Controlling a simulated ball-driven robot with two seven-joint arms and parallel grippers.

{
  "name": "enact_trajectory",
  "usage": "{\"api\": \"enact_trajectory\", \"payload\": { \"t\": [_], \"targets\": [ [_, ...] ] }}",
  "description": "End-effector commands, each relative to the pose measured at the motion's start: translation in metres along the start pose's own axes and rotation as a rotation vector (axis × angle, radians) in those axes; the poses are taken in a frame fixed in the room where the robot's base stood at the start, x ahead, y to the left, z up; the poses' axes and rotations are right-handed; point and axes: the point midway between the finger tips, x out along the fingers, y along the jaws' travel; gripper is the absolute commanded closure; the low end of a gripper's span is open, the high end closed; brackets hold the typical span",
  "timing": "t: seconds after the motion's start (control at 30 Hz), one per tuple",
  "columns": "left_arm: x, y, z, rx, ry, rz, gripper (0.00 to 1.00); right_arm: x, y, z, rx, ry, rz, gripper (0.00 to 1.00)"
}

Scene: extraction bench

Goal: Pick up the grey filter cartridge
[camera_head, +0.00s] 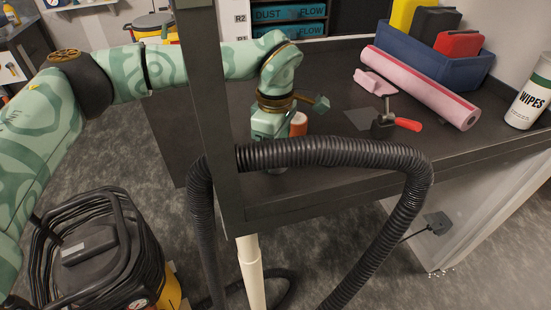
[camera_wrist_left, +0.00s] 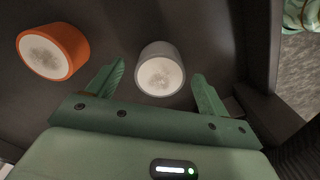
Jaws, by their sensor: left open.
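The grey filter cartridge (camera_wrist_left: 160,69), a short cylinder with a pale round end face, shows in the left wrist view between the two fingers of my left gripper (camera_wrist_left: 158,75). The fingers are spread, with a gap on each side of it. In the head view my left gripper (camera_head: 269,125) points down over the bench, its lower part hidden behind the black hose. The grey cartridge is mostly hidden there. An orange cartridge (camera_head: 299,124) stands just right of the gripper; it also shows at the upper left of the wrist view (camera_wrist_left: 52,51). My right gripper is not in view.
A ribbed black hose (camera_head: 330,152) arches across the bench front, and a dark upright post (camera_head: 207,90) stands left of the gripper. A red-handled clamp (camera_head: 392,123), pink roll (camera_head: 420,87), blue bin (camera_head: 433,52) and wipes tub (camera_head: 530,95) lie to the right.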

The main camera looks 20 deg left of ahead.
Motion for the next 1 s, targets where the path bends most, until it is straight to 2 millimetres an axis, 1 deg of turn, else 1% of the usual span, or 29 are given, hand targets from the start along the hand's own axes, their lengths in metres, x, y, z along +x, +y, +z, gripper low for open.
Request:
{"api": "enact_trajectory", "payload": {
  "t": [0.03, 0.1, 0.3, 0.33, 0.37, 0.4, 0.5, 0.73, 0.8, 0.87, 0.97, 1.0],
  "targets": [
    [0.011, 0.0, 0.0, 0.0, 0.0, -0.003, 0.21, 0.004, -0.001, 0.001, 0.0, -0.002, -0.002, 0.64],
    [0.018, -0.001, 0.0, -0.001, 0.0, -0.003, 0.21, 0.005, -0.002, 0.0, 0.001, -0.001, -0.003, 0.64],
    [0.018, 0.0, 0.0, -0.001, 0.0, 0.0, 0.21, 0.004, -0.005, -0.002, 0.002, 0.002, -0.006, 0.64],
    [0.018, 0.0, 0.0, -0.001, 0.0, 0.0, 0.26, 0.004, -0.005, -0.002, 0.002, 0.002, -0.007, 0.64],
    [0.018, 0.0, 0.0, -0.001, 0.0, 0.0, 0.35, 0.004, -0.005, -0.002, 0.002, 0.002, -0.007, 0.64],
    [0.017, 0.0, 0.0, -0.001, 0.0, 0.0, 0.46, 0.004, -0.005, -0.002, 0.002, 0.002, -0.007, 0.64],
    [0.018, 0.0, -0.001, -0.001, 0.0, 0.0, 0.71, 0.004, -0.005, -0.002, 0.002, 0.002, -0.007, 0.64],
    [0.017, 0.0, -0.001, -0.001, 0.0, 0.0, 0.71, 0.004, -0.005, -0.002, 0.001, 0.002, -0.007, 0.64],
    [0.014, 0.0, -0.001, -0.001, 0.001, 0.001, 0.71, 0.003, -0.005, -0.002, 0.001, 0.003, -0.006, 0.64],
    [0.007, 0.0, -0.001, -0.001, 0.001, 0.003, 0.71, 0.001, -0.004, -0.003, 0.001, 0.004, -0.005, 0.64],
    [-0.013, 0.001, -0.001, -0.001, 0.001, 0.006, 0.71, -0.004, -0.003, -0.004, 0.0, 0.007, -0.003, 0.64],
    [-0.023, 0.001, -0.001, -0.002, 0.002, 0.007, 0.71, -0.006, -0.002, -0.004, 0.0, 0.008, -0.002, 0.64]
  ]
}}
